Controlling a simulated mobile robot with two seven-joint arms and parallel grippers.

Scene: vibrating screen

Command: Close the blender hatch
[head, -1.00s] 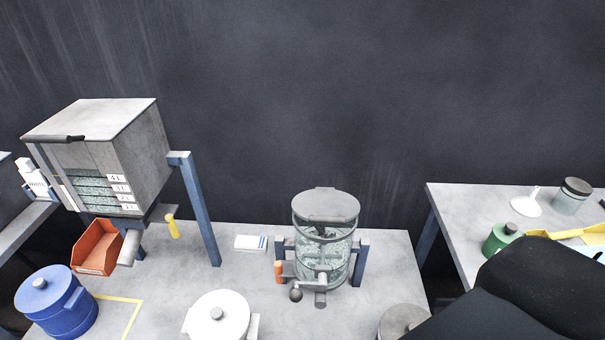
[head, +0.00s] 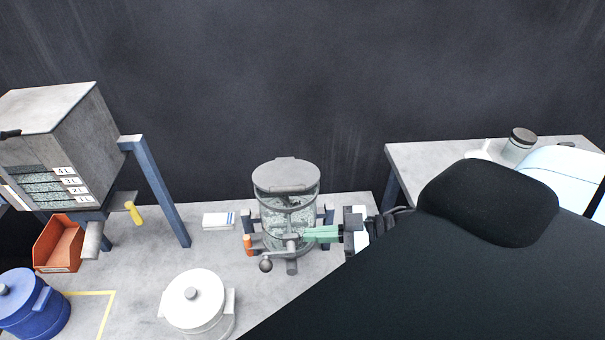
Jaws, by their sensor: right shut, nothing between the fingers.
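The blender is a clear drum (head: 290,222) of pale green granules on a blue stand. A round grey lid (head: 287,176) covers its top; I cannot tell whether it is fully seated. A lever with a dark ball knob (head: 265,266) and a short grey outlet (head: 291,267) are at the drum's lower front. My right gripper (head: 306,234) has green fingers that are shut and empty. They point left at the drum's right front side, below the lid; contact is unclear. My left gripper is out of view.
A white lidded pot (head: 195,299) stands in front of the blender, and a blue pot (head: 30,303) at left. A hopper (head: 65,140) on posts and an orange bin (head: 60,245) are at left. My right arm hides the right front. The bench between hopper and blender is mostly clear.

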